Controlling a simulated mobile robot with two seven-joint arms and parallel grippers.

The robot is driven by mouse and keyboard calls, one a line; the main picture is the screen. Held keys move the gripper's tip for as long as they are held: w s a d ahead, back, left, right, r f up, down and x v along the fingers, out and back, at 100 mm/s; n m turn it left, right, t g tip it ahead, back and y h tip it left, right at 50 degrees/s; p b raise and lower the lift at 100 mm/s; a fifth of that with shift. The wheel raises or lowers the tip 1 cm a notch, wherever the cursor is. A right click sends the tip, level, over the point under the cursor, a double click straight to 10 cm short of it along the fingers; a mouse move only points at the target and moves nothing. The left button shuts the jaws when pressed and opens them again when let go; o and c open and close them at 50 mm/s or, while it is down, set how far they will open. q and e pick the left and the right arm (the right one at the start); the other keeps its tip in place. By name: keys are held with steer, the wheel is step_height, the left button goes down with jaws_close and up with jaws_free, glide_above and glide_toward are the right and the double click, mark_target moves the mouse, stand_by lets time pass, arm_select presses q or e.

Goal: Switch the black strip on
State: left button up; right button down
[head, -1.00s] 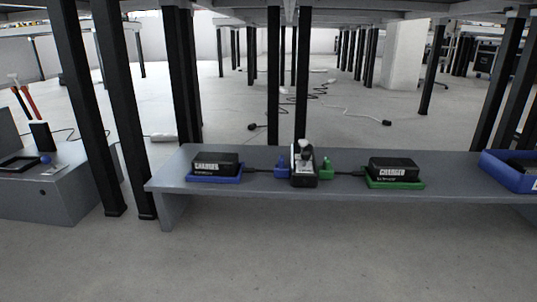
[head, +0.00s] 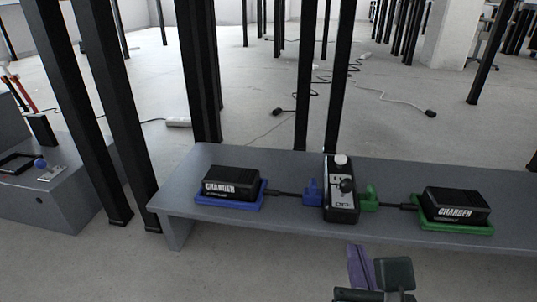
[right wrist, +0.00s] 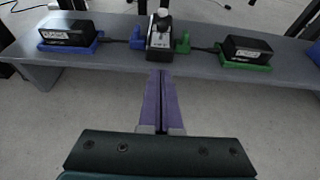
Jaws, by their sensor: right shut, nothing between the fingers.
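The black strip (head: 341,200) stands on the low grey bench, between a blue plug (head: 312,192) and a green plug (head: 369,198). Its pale top face carries a round light knob and a dark knob; a label reading like "OFF" shows near its front end. It also shows in the right wrist view (right wrist: 160,42). My right gripper (head: 358,252) is in front of the bench, apart from the strip. In the right wrist view its purple fingers (right wrist: 161,75) are together, empty, pointing toward the strip's front end. My left gripper is not in view.
A black charger (head: 231,183) sits on a blue tray at left, and another charger (head: 456,204) on a green tray at right, both cabled toward the strip. Black posts (head: 200,75) stand behind the bench. A grey box (head: 45,195) is at far left. The floor in front is clear.

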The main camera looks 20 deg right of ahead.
steer(key=b, duration=0.5)
glide_toward(347, 185)
steer(key=w+d+f, duration=0.3)
steer(key=w+f, duration=0.1)
steer(key=shift+w+f, duration=0.2)
steer(key=shift+w, duration=0.2)
